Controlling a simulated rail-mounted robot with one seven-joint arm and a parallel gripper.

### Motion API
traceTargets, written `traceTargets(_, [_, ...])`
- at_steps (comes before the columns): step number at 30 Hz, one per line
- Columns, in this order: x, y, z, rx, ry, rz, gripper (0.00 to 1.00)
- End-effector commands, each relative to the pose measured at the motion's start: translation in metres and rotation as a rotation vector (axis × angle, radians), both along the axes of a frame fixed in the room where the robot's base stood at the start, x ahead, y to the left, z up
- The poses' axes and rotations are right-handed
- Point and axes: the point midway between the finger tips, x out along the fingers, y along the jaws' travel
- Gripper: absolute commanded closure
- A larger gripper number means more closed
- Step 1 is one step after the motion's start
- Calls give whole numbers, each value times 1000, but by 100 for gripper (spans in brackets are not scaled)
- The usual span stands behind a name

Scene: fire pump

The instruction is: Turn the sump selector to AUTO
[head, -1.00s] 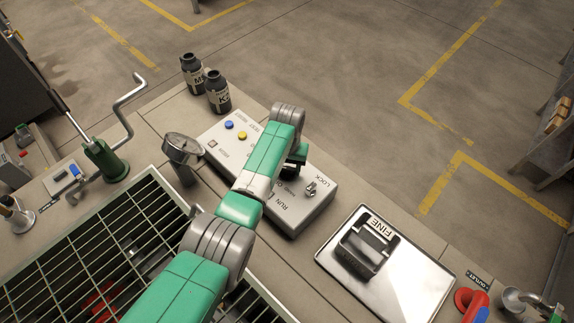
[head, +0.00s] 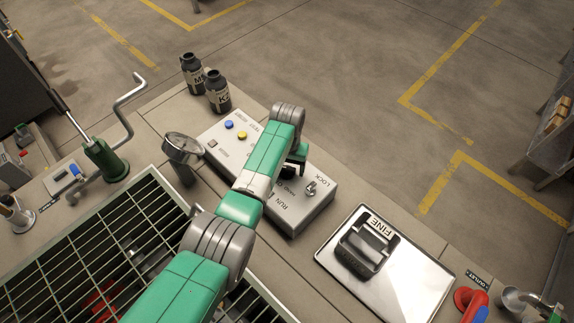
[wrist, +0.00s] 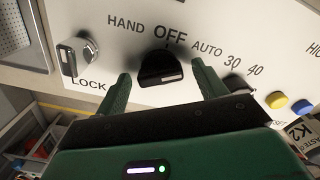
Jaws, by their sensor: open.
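The sump selector (wrist: 160,68) is a black knob on a pale panel in the wrist view, with HAND, OFF and AUTO printed around it. It sits just below the word OFF; AUTO is to its right. A short white mark shows on its lower right edge, and its exact pointing is hard to read. My gripper (wrist: 160,72) is open, with one green finger on each side of the knob and visible gaps between. In the head view my arm largely hides the selector on the control box (head: 318,212).
A key switch (wrist: 80,55) by LOCK is left of the selector. A small dial (wrist: 238,84) near 30 and 40 and yellow (wrist: 276,100) and blue (wrist: 302,107) buttons are to the right. A gauge (head: 183,148) and two dark bottles (head: 218,92) stand near the box.

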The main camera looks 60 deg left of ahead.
Motion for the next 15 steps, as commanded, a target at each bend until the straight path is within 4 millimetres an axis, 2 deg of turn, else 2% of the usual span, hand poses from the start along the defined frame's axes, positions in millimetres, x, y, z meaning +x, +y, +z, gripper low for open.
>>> traceTargets(4, [0,0,9,2,-1,0,29])
traceTargets(10, [1,0,50,1,-3,0,29])
traceTargets(15, [0,0,73,1,-1,0,29])
